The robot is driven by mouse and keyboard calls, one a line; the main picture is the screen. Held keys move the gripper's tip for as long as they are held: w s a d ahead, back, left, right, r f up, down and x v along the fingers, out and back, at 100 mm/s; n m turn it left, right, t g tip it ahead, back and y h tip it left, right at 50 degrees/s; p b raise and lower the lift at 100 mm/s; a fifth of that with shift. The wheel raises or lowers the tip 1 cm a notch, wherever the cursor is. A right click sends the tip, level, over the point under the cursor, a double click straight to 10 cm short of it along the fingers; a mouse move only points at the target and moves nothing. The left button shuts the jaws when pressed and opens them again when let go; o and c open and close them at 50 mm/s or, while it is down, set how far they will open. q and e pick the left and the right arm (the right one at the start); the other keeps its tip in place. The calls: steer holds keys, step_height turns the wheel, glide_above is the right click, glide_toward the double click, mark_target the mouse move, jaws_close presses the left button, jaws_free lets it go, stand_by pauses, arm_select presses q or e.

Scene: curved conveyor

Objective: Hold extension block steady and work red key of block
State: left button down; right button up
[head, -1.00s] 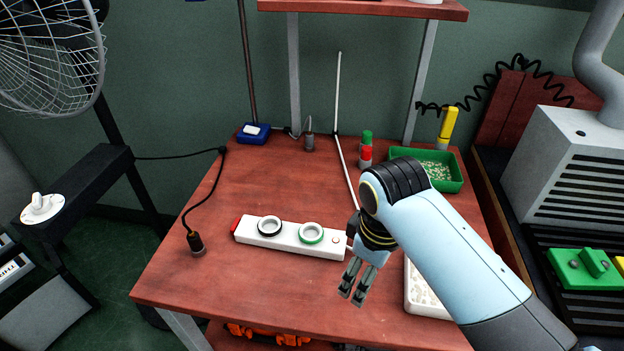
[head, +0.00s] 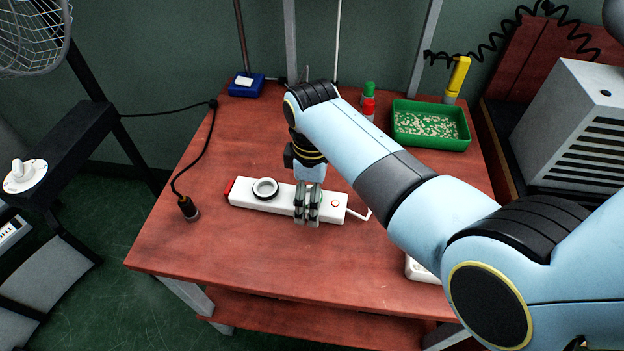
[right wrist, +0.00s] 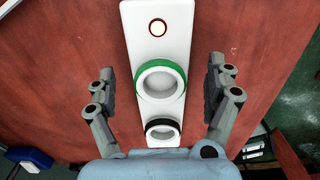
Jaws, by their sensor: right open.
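The white extension block (head: 325,207) lies on the red-brown table, with its red key (head: 229,187) at its left end. A black-ringed socket (head: 265,188) shows on its top. My right gripper (head: 306,220) is over the block's right half, hiding the green-ringed socket in the head view. In the right wrist view the gripper (right wrist: 162,72) is open, one finger on each side of the block (right wrist: 157,50). The green-ringed socket (right wrist: 160,79) lies between the fingers. The red key is hidden in the wrist view. My left gripper is not in view.
A black cable with a plug (head: 188,207) lies left of the block. A green tray (head: 430,142) of pale bits, a red-green bottle (head: 369,101) and a blue box (head: 246,87) stand at the back.

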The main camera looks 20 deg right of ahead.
steer(key=shift+f, duration=0.75)
steer(key=c, duration=1.7)
steer(key=shift+o, duration=0.2)
stand_by(1.1)
